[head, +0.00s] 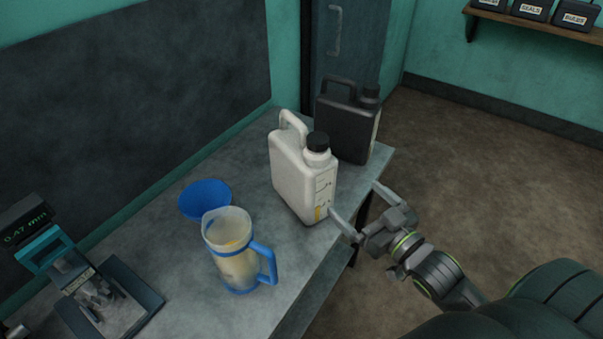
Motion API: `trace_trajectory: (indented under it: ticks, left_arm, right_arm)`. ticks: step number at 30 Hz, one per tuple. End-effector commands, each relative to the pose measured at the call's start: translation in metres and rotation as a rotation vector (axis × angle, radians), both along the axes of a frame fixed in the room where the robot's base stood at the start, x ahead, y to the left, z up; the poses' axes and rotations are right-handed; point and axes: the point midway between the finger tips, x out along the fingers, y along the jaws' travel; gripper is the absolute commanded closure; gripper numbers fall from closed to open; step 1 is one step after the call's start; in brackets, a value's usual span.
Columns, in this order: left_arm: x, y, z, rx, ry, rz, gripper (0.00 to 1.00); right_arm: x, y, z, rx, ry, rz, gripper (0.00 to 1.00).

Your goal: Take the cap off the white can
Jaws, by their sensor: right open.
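The white can (292,176) stands upright on the grey bench, with a handle on top and a level strip on its right side. Its black cap (318,141) sits on the neck. My right gripper (361,212) is open and empty, to the right of the can and lower than the cap. One finger ends close to the can's lower right side; I cannot tell whether it touches. The other finger points up and away to the right. My left gripper is not in view.
A black can (343,128) stands just behind the white can. A gauge device (110,300) is at lower left. The bench edge (330,255) runs below my gripper.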

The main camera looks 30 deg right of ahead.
Motion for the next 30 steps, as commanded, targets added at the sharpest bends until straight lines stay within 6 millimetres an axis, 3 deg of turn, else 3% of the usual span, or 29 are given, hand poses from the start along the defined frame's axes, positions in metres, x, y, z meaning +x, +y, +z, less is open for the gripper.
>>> trace_trajectory:
  ticks: [5,19,30]
  left_arm:
    - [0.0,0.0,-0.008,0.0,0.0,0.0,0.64]
    - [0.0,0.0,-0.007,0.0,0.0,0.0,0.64]
    - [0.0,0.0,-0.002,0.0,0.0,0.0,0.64]
  right_arm:
    - [0.024,0.004,-0.001,0.001,-0.006,0.002,0.0]
    - [0.101,0.014,0.001,0.001,-0.002,0.0,0.0]
    - [0.131,0.019,0.001,0.0,-0.001,-0.001,0.0]
